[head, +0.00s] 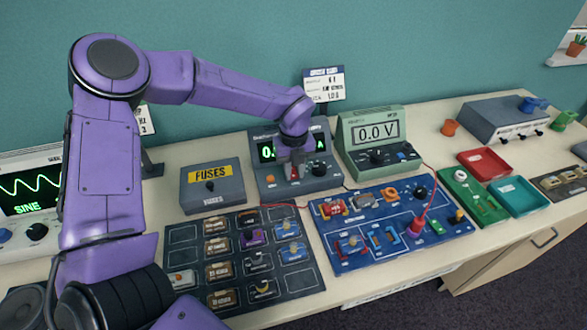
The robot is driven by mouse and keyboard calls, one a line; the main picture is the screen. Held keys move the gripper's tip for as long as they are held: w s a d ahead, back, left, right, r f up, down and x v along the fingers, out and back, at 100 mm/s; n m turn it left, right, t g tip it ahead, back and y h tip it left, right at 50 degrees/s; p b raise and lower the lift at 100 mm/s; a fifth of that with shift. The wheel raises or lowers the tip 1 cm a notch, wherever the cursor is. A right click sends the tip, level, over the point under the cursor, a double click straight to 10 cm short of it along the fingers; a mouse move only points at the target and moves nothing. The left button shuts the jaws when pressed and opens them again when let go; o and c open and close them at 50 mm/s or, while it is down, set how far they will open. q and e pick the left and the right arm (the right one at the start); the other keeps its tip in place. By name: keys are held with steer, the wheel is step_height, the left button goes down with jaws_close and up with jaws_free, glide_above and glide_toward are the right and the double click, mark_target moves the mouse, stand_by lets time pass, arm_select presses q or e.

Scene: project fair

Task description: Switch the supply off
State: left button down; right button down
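The supply (262,187) is a grey-blue bench box with a green-lit display at the back of the table. The display is partly hidden by my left arm; a "0" and an "A" show. An orange button and a dark knob sit on its front. My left gripper (294,174) points down at the middle of the supply's front panel, with a small red part beside the fingers. The fingers are too small and hidden to tell if they are open or shut, or touching the switch. My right gripper is not in view.
A green meter (360,158) reading 0.0 V stands right of the supply, and a fuses box (212,201) stands left. A blue circuit board (365,258) with wires and a dark parts tray (237,216) lie in front. Red (483,164) and teal (518,198) trays are at right.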

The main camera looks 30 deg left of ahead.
arm_select(q)
steer(key=shift+a+r+g+h+p, duration=0.15)
steer(key=shift+r+g+h+p, duration=0.2)
steer(key=shift+p, duration=0.4)
steer(key=shift+w+a+f+g+h, duration=0.1)
steer(key=shift+w+f+g+h, duration=0.05)
steer(key=shift+g+h, duration=0.15)
steer(key=shift+w+a+f+g+h+p, duration=0.1)
steer(key=shift+a+g+h+p, duration=0.05)
steer(key=shift+g+h+p, duration=0.25)
steer(key=c, duration=0.9)
jaws_free()
steer(key=shift+w, duration=0.1)
